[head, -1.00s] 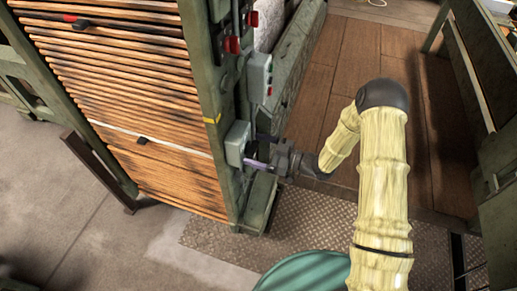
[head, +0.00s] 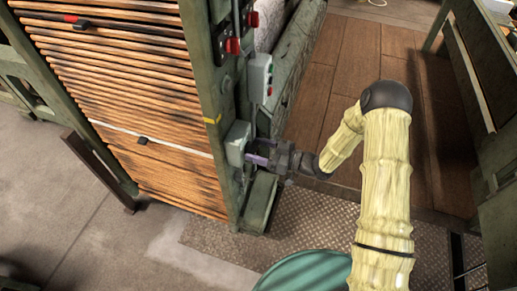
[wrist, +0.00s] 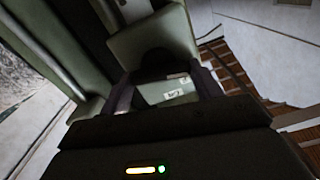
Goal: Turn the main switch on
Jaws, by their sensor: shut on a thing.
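The main switch looks to be the grey-green box (head: 237,143) low on the green post. In the wrist view the box (wrist: 150,35) lies straight ahead, with a dark handle (wrist: 158,60) in front of it. My gripper (head: 257,152) is at the right side of the box, fingers pointing left. In the wrist view the fingers of my gripper (wrist: 163,88) stand on either side of the dark handle, shut on it. A pale plate with a small label shows between the fingers. The exact contact and the handle's position are hard to make out.
A push-button box (head: 260,75) with green and red buttons is above on the post (head: 207,90). Red-handled levers (head: 232,46) are higher up. A slatted wooden apron (head: 130,110) is left of the post. A teal round top (head: 307,272) is below my arm.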

